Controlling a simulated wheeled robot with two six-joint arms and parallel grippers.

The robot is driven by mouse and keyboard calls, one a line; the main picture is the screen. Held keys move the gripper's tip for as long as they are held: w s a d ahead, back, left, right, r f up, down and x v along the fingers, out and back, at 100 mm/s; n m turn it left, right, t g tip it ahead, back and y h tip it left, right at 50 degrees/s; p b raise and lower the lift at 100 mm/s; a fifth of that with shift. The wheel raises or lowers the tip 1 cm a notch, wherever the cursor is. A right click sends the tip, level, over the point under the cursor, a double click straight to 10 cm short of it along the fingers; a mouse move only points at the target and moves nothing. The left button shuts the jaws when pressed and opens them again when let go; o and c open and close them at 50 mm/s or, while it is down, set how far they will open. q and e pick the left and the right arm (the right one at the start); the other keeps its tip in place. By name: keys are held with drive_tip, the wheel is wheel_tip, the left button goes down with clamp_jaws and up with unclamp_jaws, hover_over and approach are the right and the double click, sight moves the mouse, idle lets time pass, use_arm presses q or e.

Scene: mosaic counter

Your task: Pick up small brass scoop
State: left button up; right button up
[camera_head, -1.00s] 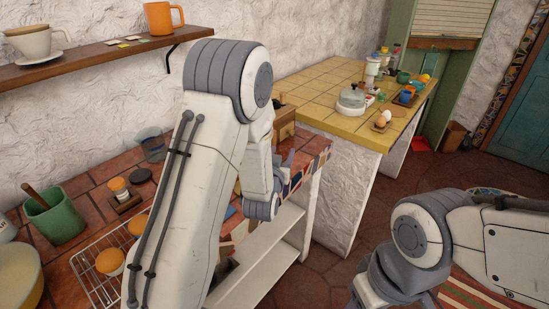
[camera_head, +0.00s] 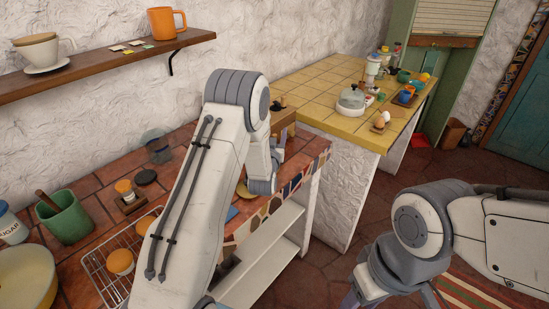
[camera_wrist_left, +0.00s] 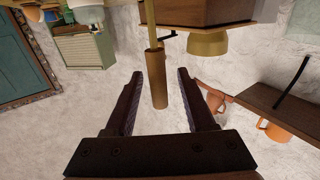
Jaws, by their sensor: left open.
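In the left wrist view, which is upside down, a light brown handle (camera_wrist_left: 159,92) on a thin brass stem (camera_wrist_left: 149,22) stands between the fingers of my left gripper (camera_wrist_left: 158,73). It looks like the scoop's handle. Its other end is outside this view. The fingers are open, with a gap on each side of the handle. In the head view my left arm hides the fingertips, and a small yellowish rim (camera_head: 243,190) shows beside it; I cannot tell whether that is the scoop. My right gripper (camera_head: 350,298) shows only partly at the bottom edge.
A wooden grinder box (camera_wrist_left: 208,12) with a crank and brass-coloured bowl (camera_wrist_left: 207,43) is close by the handle. A wire rack (camera_head: 105,275), green pot (camera_head: 64,218) and spice jar (camera_head: 124,190) stand on the left. A wall shelf (camera_head: 100,62) hangs above.

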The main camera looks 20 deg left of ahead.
use_arm(q)
drive_tip(key=shift+w+f, duration=0.1)
drive_tip(key=shift+w, duration=0.35)
clamp_jaws()
drive_tip(key=shift+r, duration=0.2)
